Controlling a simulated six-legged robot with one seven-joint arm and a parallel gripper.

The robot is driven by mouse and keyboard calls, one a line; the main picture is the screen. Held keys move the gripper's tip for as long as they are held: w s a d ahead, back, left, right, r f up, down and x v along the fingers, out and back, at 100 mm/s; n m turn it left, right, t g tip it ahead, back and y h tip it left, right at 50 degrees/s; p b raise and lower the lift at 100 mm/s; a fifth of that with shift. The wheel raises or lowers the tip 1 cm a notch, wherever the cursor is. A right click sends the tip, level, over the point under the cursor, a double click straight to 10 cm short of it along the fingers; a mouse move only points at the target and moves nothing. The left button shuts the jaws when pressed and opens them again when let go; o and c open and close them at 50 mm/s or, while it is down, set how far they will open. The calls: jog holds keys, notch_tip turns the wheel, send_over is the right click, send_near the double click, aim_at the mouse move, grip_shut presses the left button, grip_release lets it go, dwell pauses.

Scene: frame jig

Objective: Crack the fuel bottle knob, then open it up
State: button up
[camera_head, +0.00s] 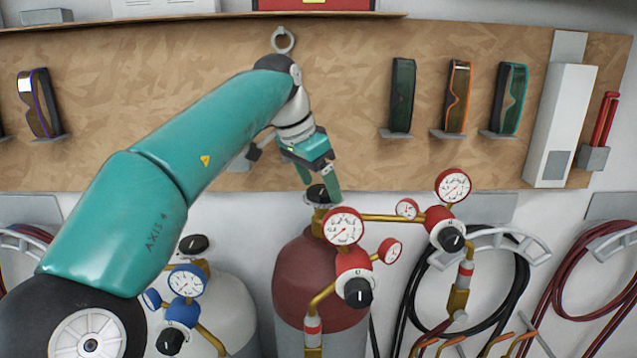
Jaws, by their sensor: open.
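The fuel bottle (302,275) is a dark red cylinder standing against the wall. Its black valve knob (318,194) sits on top, on a brass valve. My gripper (319,190) reaches down from above with its teal fingers at the knob, one on the left and one on the right. The gripper is open. I cannot tell whether the fingers touch the knob. A red-rimmed gauge (343,227) and a red regulator (354,262) with a black knob (358,292) sit in front of the bottle.
A pale bottle (232,300) with a blue regulator (182,312) and its own black knob (193,244) stands at the left. A brass pipe (383,217) runs right to a second red regulator (440,222). Hoses (412,290) hang at the right.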

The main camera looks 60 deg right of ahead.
jog(key=shift+d+f, duration=0.15)
jog(key=shift+f, duration=0.15)
jog(key=c, duration=1)
jog(key=shift+s+n+t+h, duration=0.15)
jog(key=shift+n+t, duration=0.15)
jog(key=shift+n, duration=0.5)
jog(key=shift+s+n+t+h, duration=0.15)
jog(key=shift+n+t, duration=0.15)
jog(key=shift+n, duration=0.5)
jog(key=shift+w, duration=0.1)
jog(key=o, duration=1)
